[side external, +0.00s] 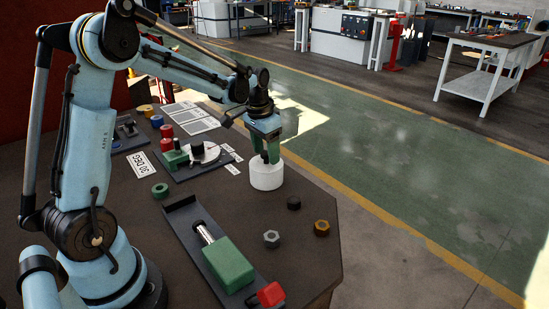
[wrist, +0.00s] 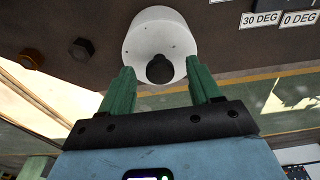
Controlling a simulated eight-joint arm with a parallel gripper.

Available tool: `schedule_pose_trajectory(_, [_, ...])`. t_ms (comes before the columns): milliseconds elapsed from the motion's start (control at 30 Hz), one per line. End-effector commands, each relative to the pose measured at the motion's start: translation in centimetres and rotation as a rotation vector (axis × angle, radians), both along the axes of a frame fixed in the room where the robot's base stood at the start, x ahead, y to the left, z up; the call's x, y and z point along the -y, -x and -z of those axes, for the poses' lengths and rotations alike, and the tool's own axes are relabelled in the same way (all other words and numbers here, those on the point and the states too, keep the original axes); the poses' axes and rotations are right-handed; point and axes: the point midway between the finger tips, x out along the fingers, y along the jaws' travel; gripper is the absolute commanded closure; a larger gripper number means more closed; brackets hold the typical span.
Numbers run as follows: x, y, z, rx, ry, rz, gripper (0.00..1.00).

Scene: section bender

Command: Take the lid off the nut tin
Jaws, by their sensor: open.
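The nut tin (side external: 266,178) is a white cylinder standing upright near the table's far right edge. A dark knob (wrist: 160,69) sits on top of it, in the middle of the white lid (wrist: 146,52). I see no clear seam between lid and tin. My gripper (side external: 265,152) is above the tin, pointing down, with green fingers. In the wrist view my gripper is open, with one finger on each side of the knob and a gap to it on both sides. Nothing is held.
A dark nut (side external: 293,202), a grey nut (side external: 271,239) and a brass nut (side external: 321,228) lie loose in front of the tin. A green vice-like device (side external: 228,262) stands at the front. The bender plate (side external: 198,156) with a round dial lies left of the tin.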

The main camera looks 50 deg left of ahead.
Motion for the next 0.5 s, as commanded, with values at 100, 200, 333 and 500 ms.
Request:
schedule_pose_trajectory(100, [0.00, 0.00, -0.02, 0.000, 0.000, 0.000, 0.52])
schedule_pose_trajectory(200, [0.00, 0.00, -0.03, 0.000, 0.000, 0.000, 0.68])
schedule_pose_trajectory(333, [0.01, 0.00, -0.04, 0.000, 0.000, 0.000, 0.88])
schedule_pose_trajectory(500, [0.01, 0.01, -0.05, 0.000, 0.000, 0.000, 0.98])
